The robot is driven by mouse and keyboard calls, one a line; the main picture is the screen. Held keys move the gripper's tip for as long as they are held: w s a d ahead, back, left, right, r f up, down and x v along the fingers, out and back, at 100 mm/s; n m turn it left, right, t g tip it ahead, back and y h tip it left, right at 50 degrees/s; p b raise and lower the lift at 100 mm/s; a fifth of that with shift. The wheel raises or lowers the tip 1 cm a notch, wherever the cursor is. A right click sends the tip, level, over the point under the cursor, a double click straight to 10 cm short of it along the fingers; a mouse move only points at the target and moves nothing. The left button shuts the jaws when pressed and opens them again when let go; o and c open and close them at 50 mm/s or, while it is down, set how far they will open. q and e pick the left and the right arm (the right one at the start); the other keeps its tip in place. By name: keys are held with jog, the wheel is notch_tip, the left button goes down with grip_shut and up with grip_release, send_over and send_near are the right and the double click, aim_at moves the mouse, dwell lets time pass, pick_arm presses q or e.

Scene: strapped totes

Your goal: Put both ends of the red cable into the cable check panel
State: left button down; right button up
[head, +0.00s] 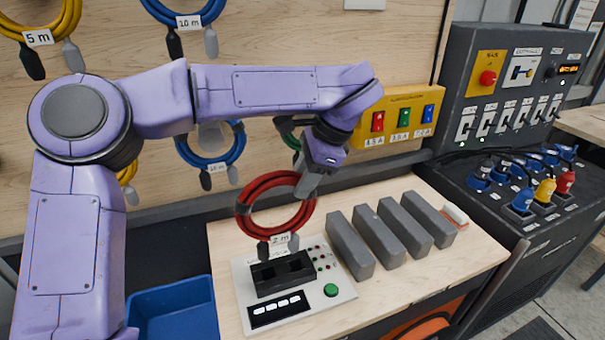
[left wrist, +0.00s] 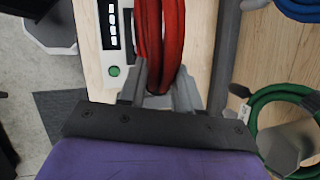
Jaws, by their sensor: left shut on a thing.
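In the left wrist view the red cable (left wrist: 160,40) passes between the fingers of my left gripper (left wrist: 160,95). The cable check panel (head: 343,290) is a pale box on the table, with a dark socket block, small lights, a green button and a display. The plugs hang just over the block's back edge; I cannot tell whether they touch it. My right gripper is not in view.
Several grey blocks (head: 350,247) stand right of the panel. A blue bin (head: 172,308) is at lower left. Blue and yellow coils hang on the wooden wall, and a yellow switch box (head: 398,117) is mounted there. A dark control console (head: 520,210) stands at right.

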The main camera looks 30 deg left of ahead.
aim_at(303, 201)
pick_arm(q)
jog(key=shift+r+t+p, duration=0.3)
jog(key=shift+r, duration=0.35)
jog(key=shift+s+f+b, duration=0.15)
jog(key=shift+f+b, duration=0.15)
jog(key=shift+f, duration=0.05)
jog(key=shift+w+d+f+b, duration=0.1)
jog(key=shift+w+f+b, duration=0.1)
jog(key=shift+f+b, duration=0.55)
jog(key=shift+s+f+b, duration=0.1)
jog(key=shift+f+b, duration=0.45)
jog(key=shift+f, duration=1.15)
jog(key=shift+f+b, duration=0.65)
jog(key=shift+b, duration=0.25)
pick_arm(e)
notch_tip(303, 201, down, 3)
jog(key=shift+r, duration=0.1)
pick_arm(q)
jog(key=shift+r, duration=0.1)
jog(key=shift+f+b, duration=1.7)
jog(key=shift+b, duration=0.25)
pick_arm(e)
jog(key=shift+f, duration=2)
pick_arm(q)
jog(key=c, duration=0.7)
grip_release()
